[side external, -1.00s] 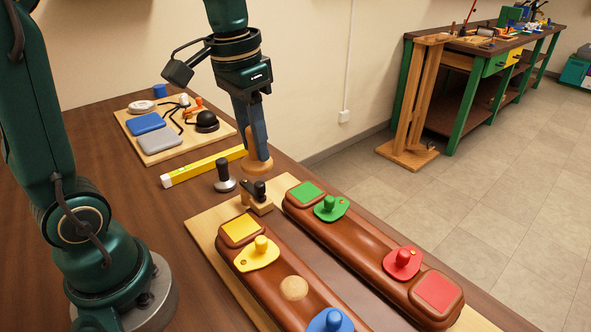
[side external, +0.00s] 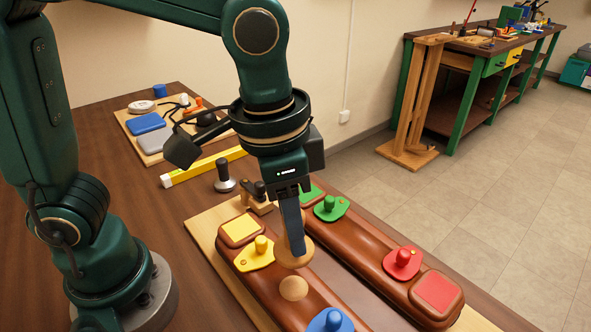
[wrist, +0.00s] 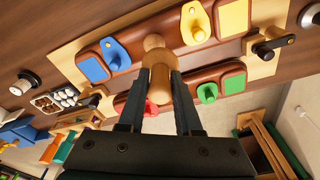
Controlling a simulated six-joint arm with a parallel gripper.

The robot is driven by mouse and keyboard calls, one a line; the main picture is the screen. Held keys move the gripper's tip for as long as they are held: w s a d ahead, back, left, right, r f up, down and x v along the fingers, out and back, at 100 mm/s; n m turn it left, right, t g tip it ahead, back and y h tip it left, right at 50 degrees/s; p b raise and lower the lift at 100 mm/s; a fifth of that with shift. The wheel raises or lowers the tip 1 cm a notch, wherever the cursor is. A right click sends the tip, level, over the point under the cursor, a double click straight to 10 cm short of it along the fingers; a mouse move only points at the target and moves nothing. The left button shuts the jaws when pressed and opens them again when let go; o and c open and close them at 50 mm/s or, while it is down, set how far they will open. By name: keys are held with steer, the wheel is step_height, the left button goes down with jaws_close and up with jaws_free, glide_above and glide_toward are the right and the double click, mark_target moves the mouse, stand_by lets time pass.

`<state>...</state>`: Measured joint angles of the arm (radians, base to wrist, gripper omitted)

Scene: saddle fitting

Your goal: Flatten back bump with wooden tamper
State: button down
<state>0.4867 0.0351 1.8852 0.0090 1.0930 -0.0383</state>
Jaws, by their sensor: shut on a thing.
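My gripper (side external: 295,240) is shut on the wooden tamper (side external: 291,256) and holds it upright just behind the round tan bump (side external: 293,288). The tamper's wide round base hangs over the near brown leather panel (side external: 270,285); a gap below it is hard to judge. The bump is domed and sits between the yellow knobbed plate (side external: 254,256) and the blue knobbed plate (side external: 330,321). In the wrist view, the tamper (wrist: 158,75) stands between my fingers (wrist: 160,100), and the bump (wrist: 153,42) shows just beyond it.
A far brown panel carries green (side external: 331,208) and red (side external: 402,262) knobbed plates. A black-handled clamp (side external: 256,196) stands at the panels' left end. A metal stamp (side external: 224,176), a yellow level (side external: 200,169) and a tool board (side external: 135,115) lie further back.

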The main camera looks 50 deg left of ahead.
mark_target(290, 251)
steer(key=shift+s+d+f+m, duration=0.1)
steer(key=shift+s+d+m, duration=0.25)
steer(key=shift+d, duration=0.1)
steer(key=shift+f, duration=1.8)
steer(key=shift+f, duration=1.15)
stand_by(1.5)
steer(key=shift+r, duration=0.1)
steer(key=shift+r, duration=2.45)
